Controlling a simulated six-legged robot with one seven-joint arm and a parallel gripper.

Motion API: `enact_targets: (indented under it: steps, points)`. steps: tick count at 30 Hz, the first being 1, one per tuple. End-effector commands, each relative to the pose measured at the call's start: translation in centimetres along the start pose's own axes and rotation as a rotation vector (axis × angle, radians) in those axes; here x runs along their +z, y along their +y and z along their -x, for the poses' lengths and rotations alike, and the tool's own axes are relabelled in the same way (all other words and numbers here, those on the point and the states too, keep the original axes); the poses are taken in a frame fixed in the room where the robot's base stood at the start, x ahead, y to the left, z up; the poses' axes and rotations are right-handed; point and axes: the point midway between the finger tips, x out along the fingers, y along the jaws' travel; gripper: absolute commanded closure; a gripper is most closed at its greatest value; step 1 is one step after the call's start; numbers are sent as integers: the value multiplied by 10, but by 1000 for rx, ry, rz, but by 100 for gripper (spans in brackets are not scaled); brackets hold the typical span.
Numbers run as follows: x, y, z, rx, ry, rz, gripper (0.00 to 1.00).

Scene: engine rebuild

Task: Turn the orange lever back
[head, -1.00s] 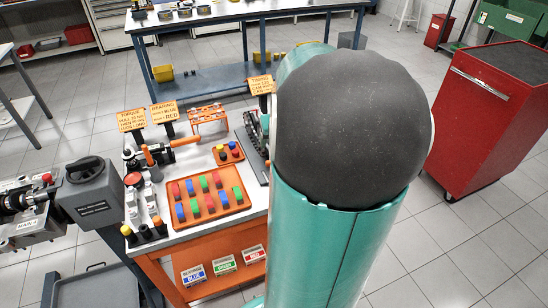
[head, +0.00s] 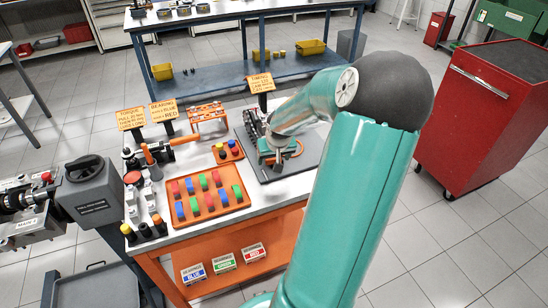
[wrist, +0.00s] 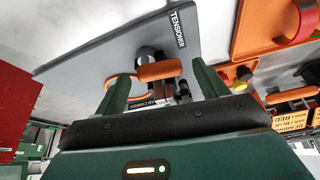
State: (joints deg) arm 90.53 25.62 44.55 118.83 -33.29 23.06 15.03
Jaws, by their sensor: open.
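The grey tensioner plate (head: 260,168) lies on the right part of the orange bench, with a dark mechanism on it. In the wrist view the plate (wrist: 185,45) bears the word TENSIONER. A short orange bar (wrist: 160,70), which looks like the lever's handle, shows between my two green fingers beside a dark round part. An orange curved piece (wrist: 120,90) shows by the left finger. My gripper (wrist: 160,78) is open around the bar, with no clear contact. In the head view my gripper (head: 277,160) is low over the plate and partly hides the mechanism.
An orange tray (head: 205,208) of coloured bearings lies left of the plate, with a smaller orange tray (head: 228,153) behind it. Sign cards (head: 262,83) stand along the bench's back. A red cabinet (head: 480,110) stands on the right, with open floor between.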

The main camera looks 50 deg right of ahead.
Motion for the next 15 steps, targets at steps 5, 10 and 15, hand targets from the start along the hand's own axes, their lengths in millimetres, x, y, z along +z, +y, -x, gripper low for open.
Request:
enact_targets:
  steps: [5, 10, 15]
  points:
    - [0, 0, -3, 1, 0, 1, 27]
    - [0, 0, -2, 1, 0, 1, 37]
    - [0, 0, -2, 1, 0, 1, 70]
